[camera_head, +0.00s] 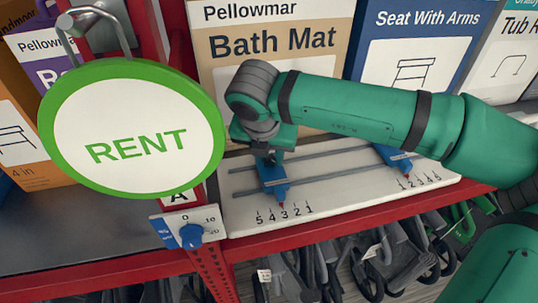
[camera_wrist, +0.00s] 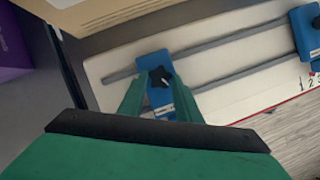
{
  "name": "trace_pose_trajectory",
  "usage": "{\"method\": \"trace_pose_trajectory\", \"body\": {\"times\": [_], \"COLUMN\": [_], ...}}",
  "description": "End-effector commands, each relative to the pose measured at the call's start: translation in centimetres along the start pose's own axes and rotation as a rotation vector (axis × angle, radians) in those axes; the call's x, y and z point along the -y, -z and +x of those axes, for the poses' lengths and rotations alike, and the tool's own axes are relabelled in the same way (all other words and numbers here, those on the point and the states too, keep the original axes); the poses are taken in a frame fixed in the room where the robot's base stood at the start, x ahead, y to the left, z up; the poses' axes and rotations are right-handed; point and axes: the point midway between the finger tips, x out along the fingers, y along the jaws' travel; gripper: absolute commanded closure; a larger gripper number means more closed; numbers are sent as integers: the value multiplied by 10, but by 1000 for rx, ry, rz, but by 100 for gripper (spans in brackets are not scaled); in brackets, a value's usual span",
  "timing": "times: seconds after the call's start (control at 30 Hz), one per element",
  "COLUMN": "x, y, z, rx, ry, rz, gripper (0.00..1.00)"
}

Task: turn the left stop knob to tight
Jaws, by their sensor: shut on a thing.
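The left stop (camera_head: 273,182) is a blue block on two grey rails of a white board, its red pointer near the 3 of the scale. In the wrist view the left stop (camera_wrist: 159,101) carries its black star-shaped knob (camera_wrist: 160,76) on top. My gripper (camera_wrist: 159,84) has one green finger on each side of this knob and is shut on it. In the head view my gripper (camera_head: 268,153) comes down on the stop from above and hides the knob. The label by the knob is too small to read.
The right stop (camera_head: 393,156) sits further along the rails. A round RENT sign (camera_head: 132,128) hangs at the left front. A blue dial (camera_head: 191,235) is on the shelf front. Boxes, including Bath Mat (camera_head: 270,45), stand behind the board. Folded scooters or carts (camera_head: 385,255) are below.

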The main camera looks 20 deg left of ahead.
Motion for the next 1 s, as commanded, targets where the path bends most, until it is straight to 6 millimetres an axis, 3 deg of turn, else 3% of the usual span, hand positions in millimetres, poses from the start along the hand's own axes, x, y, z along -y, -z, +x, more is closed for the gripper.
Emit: {"method": "trace_pose_trajectory", "body": {"times": [0.2,0.23,0.3,0.67,0.77,1.0], "x": [1,1,0,0,0,1], "y": [1,1,1,0,-1,0], "z": [0,0,0,-3,-14,-57], "rx": [-3,-3,-3,0,2,2], "ry": [1,1,1,0,0,1], "rz": [1,1,1,0,0,0], "gripper": [92,65,51,51,51,51]}}
